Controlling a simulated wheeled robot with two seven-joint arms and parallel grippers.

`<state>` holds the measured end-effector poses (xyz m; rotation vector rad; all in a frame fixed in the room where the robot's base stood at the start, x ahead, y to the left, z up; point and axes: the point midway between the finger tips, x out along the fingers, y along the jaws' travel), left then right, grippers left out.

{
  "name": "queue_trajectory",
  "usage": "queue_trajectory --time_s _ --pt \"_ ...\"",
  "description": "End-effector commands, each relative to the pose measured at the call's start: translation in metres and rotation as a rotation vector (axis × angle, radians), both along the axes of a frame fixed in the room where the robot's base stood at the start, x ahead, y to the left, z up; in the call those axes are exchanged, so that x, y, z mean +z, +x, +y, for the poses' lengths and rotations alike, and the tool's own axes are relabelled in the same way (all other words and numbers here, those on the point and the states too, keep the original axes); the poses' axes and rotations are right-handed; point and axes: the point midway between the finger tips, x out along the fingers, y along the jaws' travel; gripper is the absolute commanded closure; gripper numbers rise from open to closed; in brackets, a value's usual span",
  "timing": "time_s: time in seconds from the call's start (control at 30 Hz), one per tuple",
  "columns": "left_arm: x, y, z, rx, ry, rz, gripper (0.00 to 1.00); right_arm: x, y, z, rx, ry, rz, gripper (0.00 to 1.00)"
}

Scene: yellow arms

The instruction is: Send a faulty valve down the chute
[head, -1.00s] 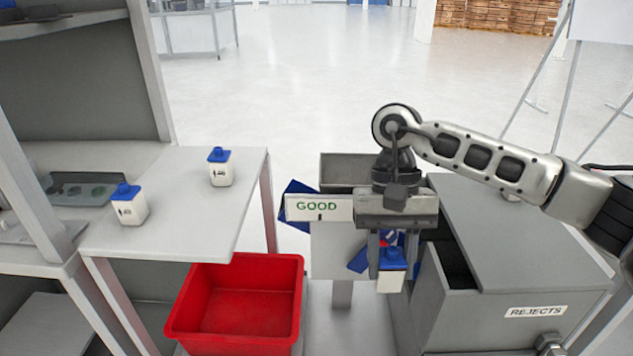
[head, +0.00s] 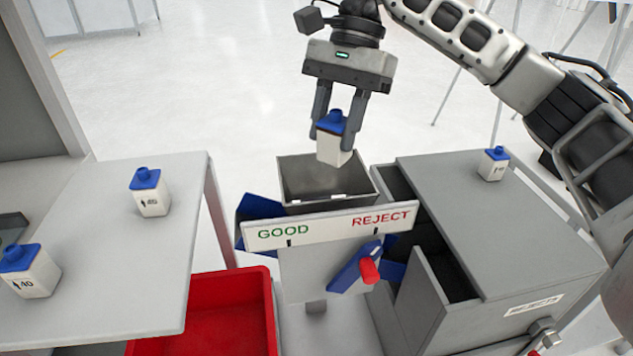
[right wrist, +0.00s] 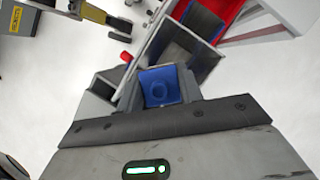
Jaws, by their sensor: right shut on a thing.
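My right gripper (head: 335,140) is shut on a white valve with a blue top (head: 333,145). It holds the valve upright just above the open grey hopper of the chute (head: 300,178). The blue top also shows in the right wrist view (right wrist: 162,87). A sign (head: 330,224) on the chute front reads GOOD at left and REJECT at right. Below it is a slanted blue lever (head: 347,274) with a red knob (head: 369,271). Blue outlets show on the left (head: 257,208) and right (head: 391,271) of the chute. My left gripper is not in view.
Two valves (head: 149,192) (head: 30,272) stand on the left table (head: 110,285). A red bin (head: 215,325) sits low under the GOOD side. Open floor lies behind the chute.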

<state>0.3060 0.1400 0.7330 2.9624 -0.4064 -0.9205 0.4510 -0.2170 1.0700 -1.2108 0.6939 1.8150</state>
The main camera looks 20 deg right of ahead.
Motion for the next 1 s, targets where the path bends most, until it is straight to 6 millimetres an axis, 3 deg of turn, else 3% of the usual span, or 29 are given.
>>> queue_trajectory --time_s 0.1,0.4,0.77,0.8,0.87,1.0 --pt "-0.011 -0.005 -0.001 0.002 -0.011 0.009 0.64 -0.015 0.0 0.0 0.0 0.0 0.001 0.88" --pt "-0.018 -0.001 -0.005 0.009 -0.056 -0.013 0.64 -0.049 0.0 0.0 0.002 0.0 0.0 0.88" --pt "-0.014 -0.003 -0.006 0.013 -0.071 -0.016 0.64 -0.054 0.0 0.0 0.002 0.0 -0.001 0.88" --pt "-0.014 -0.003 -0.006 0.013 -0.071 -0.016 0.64 -0.054 0.0 0.0 0.002 0.0 -0.001 0.58" --pt "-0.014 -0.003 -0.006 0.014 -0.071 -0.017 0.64 -0.054 0.0 0.0 0.002 0.0 -0.001 0.42" --pt "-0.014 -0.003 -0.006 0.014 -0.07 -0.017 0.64 -0.054 0.0 0.0 0.001 0.0 0.0 0.39"
